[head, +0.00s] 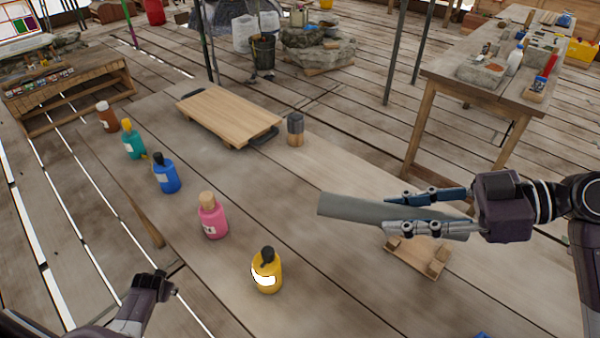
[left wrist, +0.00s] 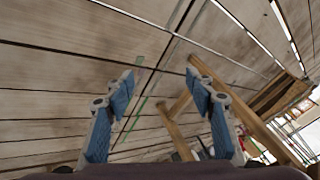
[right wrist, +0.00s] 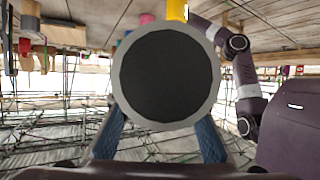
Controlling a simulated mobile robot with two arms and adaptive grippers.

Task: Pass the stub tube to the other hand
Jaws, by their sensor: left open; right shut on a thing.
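The stub tube (head: 352,208) is a grey tube held roughly level above the right part of the table. My right gripper (head: 415,211) is shut on it, and one end sticks out to the left past the fingers. In the right wrist view the tube (right wrist: 166,77) shows end-on as a dark round face with a grey rim, between the fingers. My left gripper (head: 155,283) is low at the left table edge, well apart from the tube. In the left wrist view the left gripper (left wrist: 165,90) is open and empty, facing the plank floor.
On the table stand a yellow bottle (head: 267,272), a pink bottle (head: 212,218), a blue bottle (head: 166,175), a teal bottle (head: 133,142) and a brown bottle (head: 107,117). A wooden board (head: 228,113) and a dark-topped jar (head: 295,128) are farther back. A small wooden stand (head: 412,262) is below the tube.

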